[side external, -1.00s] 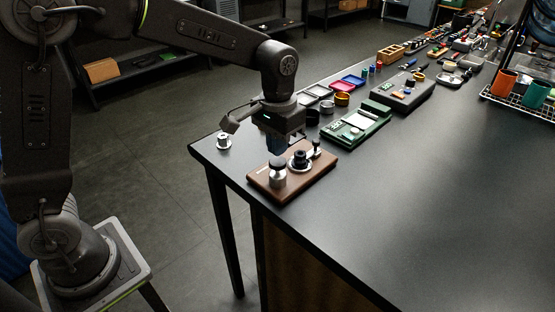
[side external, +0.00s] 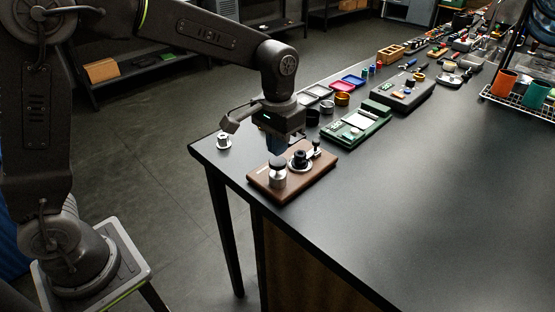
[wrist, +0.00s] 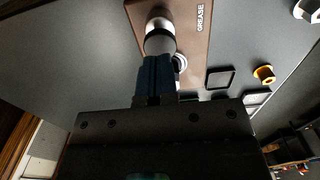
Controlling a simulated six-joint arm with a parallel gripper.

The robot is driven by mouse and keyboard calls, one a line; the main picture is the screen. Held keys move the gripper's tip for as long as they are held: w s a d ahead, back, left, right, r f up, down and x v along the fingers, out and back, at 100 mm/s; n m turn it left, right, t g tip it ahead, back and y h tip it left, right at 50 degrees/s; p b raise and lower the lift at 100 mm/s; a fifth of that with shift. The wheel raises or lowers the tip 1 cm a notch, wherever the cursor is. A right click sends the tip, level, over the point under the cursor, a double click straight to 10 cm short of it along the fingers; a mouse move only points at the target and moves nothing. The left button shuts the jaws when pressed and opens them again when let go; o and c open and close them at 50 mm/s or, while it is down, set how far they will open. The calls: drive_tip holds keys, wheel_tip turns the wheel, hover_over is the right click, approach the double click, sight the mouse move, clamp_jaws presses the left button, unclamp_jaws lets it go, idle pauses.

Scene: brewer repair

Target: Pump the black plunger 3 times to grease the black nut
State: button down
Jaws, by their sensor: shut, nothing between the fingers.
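The black plunger (side external: 277,162) tops a silver cylinder (side external: 277,179) standing upright on a brown board (side external: 262,183) near the table corner. My gripper (side external: 276,153) has blue fingers, shut and empty, pointing down just over the plunger's top. Whether they touch it I cannot tell. The black nut (side external: 299,158) sits on a silver ring on the same board, right of the plunger. In the wrist view my fingers partly hide this area.
The board is marked GREASE (wrist: 201,16) and carries a small upright post (side external: 316,147) behind the nut. A small silver part (side external: 224,140) stands at the left corner. A green device (side external: 357,126) and several trays lie behind. The table is clear at the front right.

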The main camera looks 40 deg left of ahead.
sight(278, 161)
drive_tip(key=shift+f, duration=0.1)
idle(0.6)
drive_tip(key=shift+f, duration=1.05)
drive_tip(key=shift+f, duration=0.7)
drive_tip(key=shift+r, duration=2.75)
wheel_tip(278, 161, up, 6)
